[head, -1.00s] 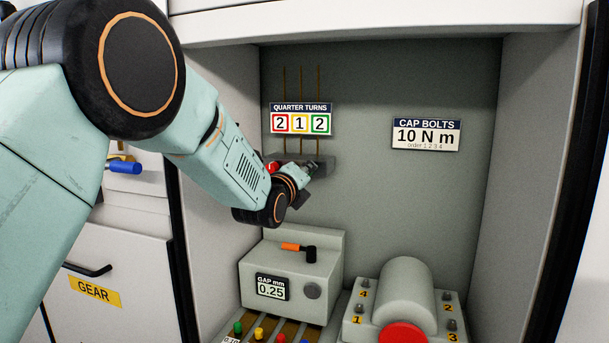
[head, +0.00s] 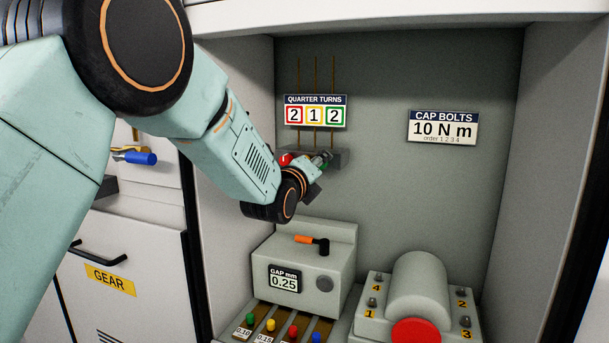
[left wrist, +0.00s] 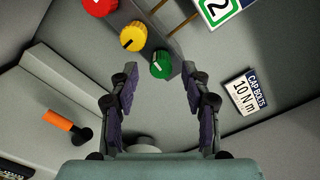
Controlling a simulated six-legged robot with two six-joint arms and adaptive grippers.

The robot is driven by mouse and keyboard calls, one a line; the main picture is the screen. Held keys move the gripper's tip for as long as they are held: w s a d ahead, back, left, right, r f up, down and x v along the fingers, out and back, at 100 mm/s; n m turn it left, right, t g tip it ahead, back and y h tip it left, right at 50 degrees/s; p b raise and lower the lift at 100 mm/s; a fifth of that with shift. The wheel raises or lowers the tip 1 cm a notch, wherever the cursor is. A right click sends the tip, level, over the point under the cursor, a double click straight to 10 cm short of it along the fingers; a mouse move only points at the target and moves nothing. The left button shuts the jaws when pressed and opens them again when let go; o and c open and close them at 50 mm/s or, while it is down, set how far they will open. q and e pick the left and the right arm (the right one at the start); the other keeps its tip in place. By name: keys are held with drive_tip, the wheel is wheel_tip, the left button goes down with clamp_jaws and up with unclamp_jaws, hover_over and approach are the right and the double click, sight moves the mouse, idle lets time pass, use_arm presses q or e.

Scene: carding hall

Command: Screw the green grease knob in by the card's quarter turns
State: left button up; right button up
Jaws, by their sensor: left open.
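The green knob (left wrist: 161,65) has a white mark and sits at the end of a grey block (left wrist: 150,25), beside a yellow knob (left wrist: 133,36) and a red knob (left wrist: 99,5). In the head view the block (head: 342,158) is under the card, and my arm partly hides the knobs. The quarter turns card (head: 316,112) reads 2 in red, 1 in yellow, 2 in green. My left gripper (left wrist: 160,78) is open, its fingertips either side of the green knob in the picture; contact is not visible. It also shows in the head view (head: 322,172). My right gripper is out of view.
A cap bolts sign (head: 443,128) reads 10 N m on the back wall. Below stand a gap box (head: 330,250) with an orange-handled lever (head: 307,240), several coloured pegs, and a red-ended roller housing (head: 425,290). Alcove walls close in both sides.

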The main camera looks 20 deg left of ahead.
use_arm(q)
drive_tip(key=s, duration=1)
drive_tip(key=shift+s+r, duration=0.2)
drive_tip(key=shift+s, duration=0.15)
drive_tip(key=shift+w+a+f, duration=0.1)
drive_tip(key=shift+w+a, duration=0.05)
